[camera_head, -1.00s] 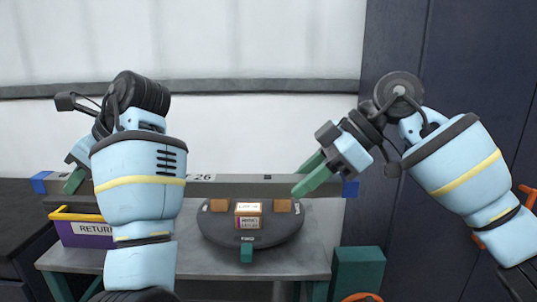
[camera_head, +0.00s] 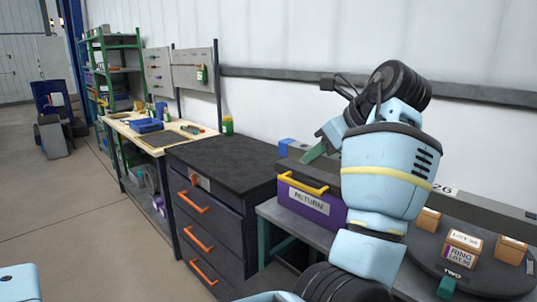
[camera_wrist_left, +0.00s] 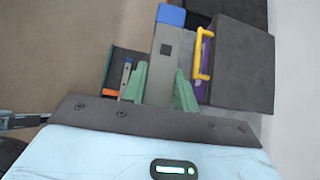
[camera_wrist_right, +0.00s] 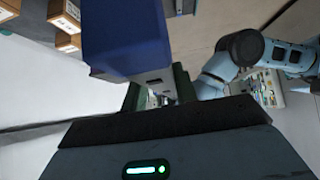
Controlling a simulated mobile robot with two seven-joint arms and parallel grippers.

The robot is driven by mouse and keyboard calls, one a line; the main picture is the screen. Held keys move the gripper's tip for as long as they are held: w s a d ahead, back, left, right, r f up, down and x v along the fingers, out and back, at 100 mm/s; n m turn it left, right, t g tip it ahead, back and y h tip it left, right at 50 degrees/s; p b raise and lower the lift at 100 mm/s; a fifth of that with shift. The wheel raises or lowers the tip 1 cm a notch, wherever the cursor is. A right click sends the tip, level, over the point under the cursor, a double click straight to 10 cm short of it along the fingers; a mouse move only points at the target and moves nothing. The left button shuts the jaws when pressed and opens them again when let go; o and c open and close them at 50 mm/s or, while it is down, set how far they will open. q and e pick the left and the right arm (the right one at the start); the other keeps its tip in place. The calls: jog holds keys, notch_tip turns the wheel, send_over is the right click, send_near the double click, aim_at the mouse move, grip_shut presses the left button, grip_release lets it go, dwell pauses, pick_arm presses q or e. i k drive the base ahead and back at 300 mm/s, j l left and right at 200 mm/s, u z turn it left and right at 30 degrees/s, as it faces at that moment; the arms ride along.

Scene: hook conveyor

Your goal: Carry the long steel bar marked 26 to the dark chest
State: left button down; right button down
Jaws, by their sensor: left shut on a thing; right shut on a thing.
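The long steel bar (camera_head: 478,207) is grey with blue ends and a "26" label. In the head view it runs behind my left arm, across the back of the grey table. My left gripper (camera_head: 318,152) is shut on it near its left blue end. The left wrist view shows the bar (camera_wrist_left: 167,55) between the green fingers (camera_wrist_left: 164,90). My right gripper (camera_wrist_right: 156,92) is outside the head view. In the right wrist view it is shut on the bar by its other blue end (camera_wrist_right: 125,40). The dark chest (camera_head: 225,152), with orange handles, stands left of the table.
The chest's black top is bare. A purple RETURN bin (camera_head: 308,205) with a yellow handle sits on the table (camera_head: 282,217). A dark round turntable (camera_head: 475,272) holds small boxes. A wooden workbench (camera_head: 140,133) stands beyond the chest.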

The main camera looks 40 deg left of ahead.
aim_at(225, 157)
jog(key=k+j, duration=0.1)
jog(key=j, duration=2.15)
jog(key=k+j, duration=0.15)
jog(key=j, duration=0.95)
